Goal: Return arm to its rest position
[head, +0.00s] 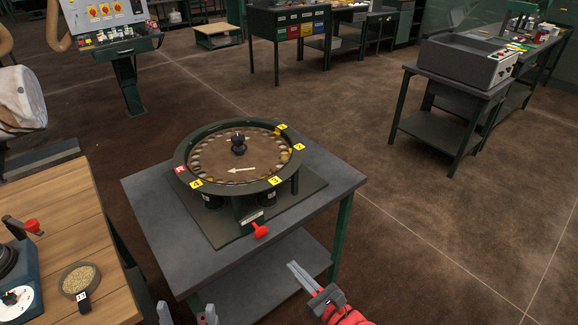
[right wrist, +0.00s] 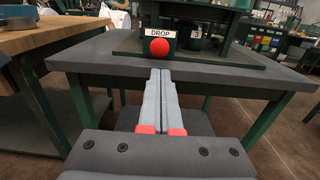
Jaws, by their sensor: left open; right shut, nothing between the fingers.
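My right gripper (head: 294,269) is in front of the grey table, its fingers pointing up and left. In the right wrist view the gripper (right wrist: 160,75) has its two grey fingers together with nothing between them. Their tips appear just below a red knob (right wrist: 159,46) under a "DROP" label; contact cannot be told there. In the head view the red knob (head: 260,231) is apart from the fingertips, up and left of them. My left gripper (head: 187,314) shows only its two fingertips at the bottom edge, spread apart and empty.
The grey table (head: 153,210) carries a round carousel (head: 238,162) with numbered yellow tags. A wooden bench (head: 60,203) at left holds a dish of grains (head: 78,279) and a blue device (head: 20,285). A grey machine (head: 466,60) stands on a far table. Floor at right is clear.

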